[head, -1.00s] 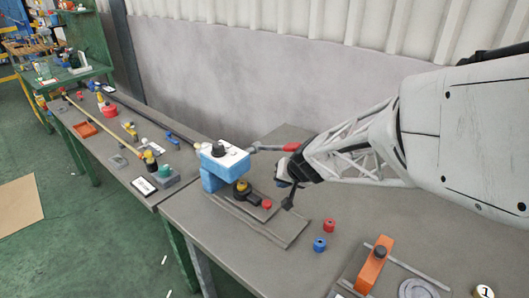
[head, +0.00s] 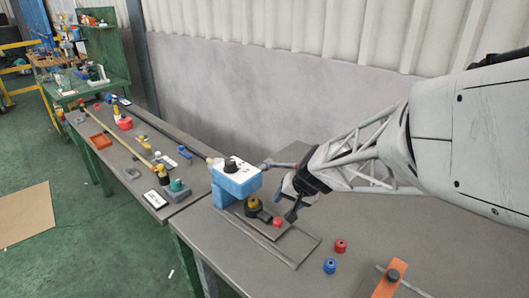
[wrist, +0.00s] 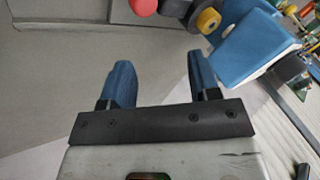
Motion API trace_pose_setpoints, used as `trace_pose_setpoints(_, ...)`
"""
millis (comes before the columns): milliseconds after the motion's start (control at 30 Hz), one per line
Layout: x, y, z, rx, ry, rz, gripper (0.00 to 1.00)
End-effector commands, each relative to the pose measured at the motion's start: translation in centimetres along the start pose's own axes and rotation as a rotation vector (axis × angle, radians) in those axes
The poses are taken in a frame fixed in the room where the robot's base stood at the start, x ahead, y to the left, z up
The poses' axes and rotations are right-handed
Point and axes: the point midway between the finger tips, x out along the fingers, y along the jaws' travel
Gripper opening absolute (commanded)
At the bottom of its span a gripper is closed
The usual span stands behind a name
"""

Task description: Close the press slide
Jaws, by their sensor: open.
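The press (head: 238,182) is a blue block with a white top and a black knob, standing on the bench in the head view. It also shows at the upper right of the wrist view (wrist: 248,42). Its grey slide (head: 284,236) sticks out from under it on a flat base. A yellow-and-black part (head: 253,206) and a red knob (head: 278,223) sit on the slide. The red knob shows at the wrist view's top edge (wrist: 143,6). My gripper (wrist: 162,78) is open and empty, its blue fingers apart, just beside the red knob. Contact cannot be told.
A red piece (head: 340,245) and a blue piece (head: 329,266) lie right of the slide. The bench between is clear.

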Motion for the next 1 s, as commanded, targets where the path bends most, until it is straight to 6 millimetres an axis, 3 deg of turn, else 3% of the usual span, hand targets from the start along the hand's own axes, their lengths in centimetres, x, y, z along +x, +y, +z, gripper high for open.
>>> trace_pose_setpoints(433, 0.7, -2.4, 1.4, 0.191, -0.216, 0.264, 0.56)
trace_pose_setpoints(700, 0.5, -2.9, 1.2, 0.287, -0.23, 0.44, 0.56)
trace_pose_setpoints(1000, 0.3, -2.9, 1.1, 0.313, -0.223, 0.488, 0.56)
